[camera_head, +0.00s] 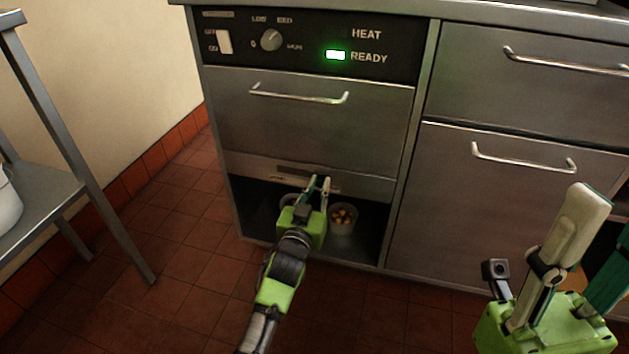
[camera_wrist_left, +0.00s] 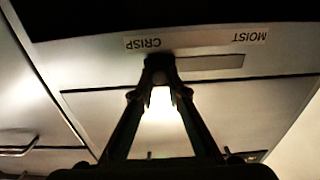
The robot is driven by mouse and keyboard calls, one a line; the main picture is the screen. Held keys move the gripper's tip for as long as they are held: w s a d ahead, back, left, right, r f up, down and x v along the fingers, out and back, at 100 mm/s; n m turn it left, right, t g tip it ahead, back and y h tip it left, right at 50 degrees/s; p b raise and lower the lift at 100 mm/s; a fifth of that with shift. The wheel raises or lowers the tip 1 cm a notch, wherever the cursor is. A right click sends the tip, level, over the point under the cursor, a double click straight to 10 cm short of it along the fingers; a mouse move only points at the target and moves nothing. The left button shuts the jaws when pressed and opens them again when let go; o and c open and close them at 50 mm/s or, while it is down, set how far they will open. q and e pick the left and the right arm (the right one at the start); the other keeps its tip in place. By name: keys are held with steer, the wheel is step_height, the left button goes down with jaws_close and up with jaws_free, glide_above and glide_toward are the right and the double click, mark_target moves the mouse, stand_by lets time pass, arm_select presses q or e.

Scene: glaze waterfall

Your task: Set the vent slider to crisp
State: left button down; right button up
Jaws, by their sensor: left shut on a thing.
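The vent strip (camera_head: 298,170) is at the bottom of the warmer's drawer front, above an open bay. In the left wrist view its slot (camera_wrist_left: 212,63) shows upside down, with a CRISP label (camera_wrist_left: 143,43) at left and a MOIST label (camera_wrist_left: 249,37) at right. My left gripper (camera_head: 319,184) is shut at the vent slider, whose knob is hidden between the fingertips (camera_wrist_left: 159,65). The fingertips are at the CRISP end of the slot, and bare slot runs from them towards MOIST. My right gripper (camera_head: 606,215) is at lower right, its fingers apart, with nothing seen between them.
Above are a control panel with a knob (camera_head: 271,40), a switch (camera_head: 225,42) and a lit green READY lamp (camera_head: 335,55). A cup with yellow-brown contents (camera_head: 343,217) stands in the bay. Drawers (camera_head: 525,190) adjoin at right; a metal shelf (camera_head: 40,205) stands at left.

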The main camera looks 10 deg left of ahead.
arm_select(q)
steer(key=shift+d, duration=0.2)
steer(key=c, duration=2)
jaws_free()
steer(key=shift+d, duration=0.1)
steer(key=shift+o, duration=0.2)
steer(key=shift+s, duration=0.15)
steer(key=shift+s, duration=0.35)
steer(key=s, duration=1.1)
steer(key=shift+a, duration=0.25)
